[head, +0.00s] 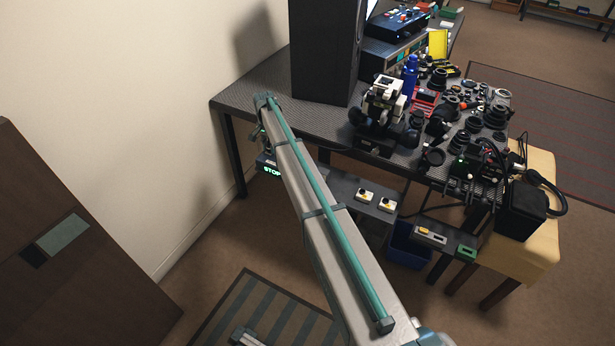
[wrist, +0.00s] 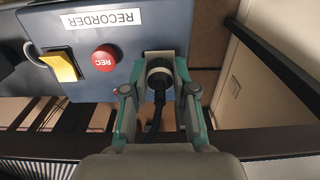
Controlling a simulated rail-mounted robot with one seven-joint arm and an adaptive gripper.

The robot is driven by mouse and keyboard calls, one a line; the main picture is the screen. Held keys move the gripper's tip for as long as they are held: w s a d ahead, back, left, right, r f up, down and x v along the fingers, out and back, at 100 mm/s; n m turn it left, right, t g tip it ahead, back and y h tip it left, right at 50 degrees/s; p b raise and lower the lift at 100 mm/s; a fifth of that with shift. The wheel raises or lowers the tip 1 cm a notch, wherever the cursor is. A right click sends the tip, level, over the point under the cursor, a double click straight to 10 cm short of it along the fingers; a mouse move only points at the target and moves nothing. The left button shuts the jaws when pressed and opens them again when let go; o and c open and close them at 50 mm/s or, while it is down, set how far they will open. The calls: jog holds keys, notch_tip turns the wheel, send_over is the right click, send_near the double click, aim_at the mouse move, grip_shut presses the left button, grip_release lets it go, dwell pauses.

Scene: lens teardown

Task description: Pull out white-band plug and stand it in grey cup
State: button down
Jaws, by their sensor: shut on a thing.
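The plug (wrist: 158,84) shows in the wrist view as a dark round body with a pale band, and a black cable (wrist: 154,122) runs from it toward me. My gripper (wrist: 159,82) is shut on it, with one teal finger on each side. I cannot make out the grey cup in either view.
The panel carries a red REC button (wrist: 104,58) and a yellow rocker switch (wrist: 59,65) left of the plug. In the head view, a dark table (head: 262,92) holds a tall black cabinet (head: 325,50) and many lens parts. A blue bin (head: 408,247) stands below.

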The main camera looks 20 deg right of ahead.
aim_at(269, 145)
jog(key=shift+r, duration=0.15)
jog(key=shift+r+p, duration=1.2)
jog(key=shift+r, duration=1.65)
